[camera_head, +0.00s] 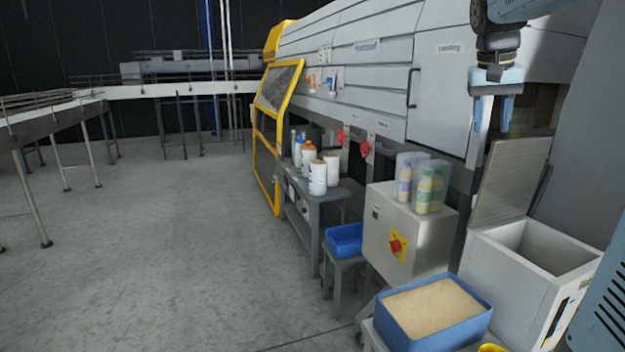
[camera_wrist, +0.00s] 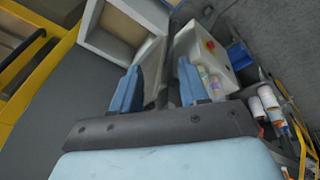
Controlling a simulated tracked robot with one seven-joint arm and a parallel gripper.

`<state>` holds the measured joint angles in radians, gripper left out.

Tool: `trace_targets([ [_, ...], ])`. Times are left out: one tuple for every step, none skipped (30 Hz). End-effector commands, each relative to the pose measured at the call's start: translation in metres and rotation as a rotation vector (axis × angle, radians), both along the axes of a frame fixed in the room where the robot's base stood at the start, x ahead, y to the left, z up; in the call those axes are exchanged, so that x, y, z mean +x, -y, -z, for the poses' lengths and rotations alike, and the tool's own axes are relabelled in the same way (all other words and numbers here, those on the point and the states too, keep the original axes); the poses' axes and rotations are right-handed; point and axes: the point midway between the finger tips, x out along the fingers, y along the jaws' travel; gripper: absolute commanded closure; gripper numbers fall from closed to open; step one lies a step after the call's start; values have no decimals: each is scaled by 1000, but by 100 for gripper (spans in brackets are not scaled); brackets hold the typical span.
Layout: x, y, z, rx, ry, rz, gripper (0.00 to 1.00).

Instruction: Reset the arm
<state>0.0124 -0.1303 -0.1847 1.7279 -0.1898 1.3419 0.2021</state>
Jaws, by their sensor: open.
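My gripper (camera_head: 490,125) hangs at the upper right in the head view, with its blue fingers pointing down in front of the machine. Its fingers are apart and nothing is between them. In the wrist view, my gripper (camera_wrist: 156,90) also shows two separated blue fingers. It is above and behind the grey box with bottles on top, and above the open white bin (camera_head: 535,250), touching neither. The bin also shows in the wrist view (camera_wrist: 98,45), beyond the fingers.
A grey control box (camera_head: 395,245) with a red knob carries clear containers of bottles (camera_head: 432,188). A blue tub (camera_head: 385,325) of pale granules sits in front. A small blue bin (camera_head: 343,240) and a bench (camera_head: 310,218) with white bottles stand left.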

Motion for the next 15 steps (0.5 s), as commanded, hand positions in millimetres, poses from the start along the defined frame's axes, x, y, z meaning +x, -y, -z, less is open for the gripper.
trace_targets([
  [-13, -8, 4, 10, 14, -22, 56],
  [-19, -13, 6, 15, 24, -36, 56],
  [-27, -19, 10, 22, 34, -55, 56],
  [-34, -23, 13, 26, 44, -69, 56],
  [-40, -28, 16, 30, 51, -82, 56],
  [-48, -34, 21, 36, 62, -98, 56],
  [-55, -38, 24, 40, 71, -112, 56],
  [-61, -43, 27, 44, 80, -126, 56],
  [-70, -49, 32, 48, 91, -143, 56],
  [-76, -53, 36, 51, 99, -156, 56],
  [-82, -57, 40, 54, 108, -168, 56],
  [-91, -63, 45, 58, 118, -185, 56],
  [-97, -68, 49, 61, 128, -198, 56],
  [-104, -72, 54, 63, 136, -210, 56],
  [-112, -77, 60, 65, 148, -226, 56],
])
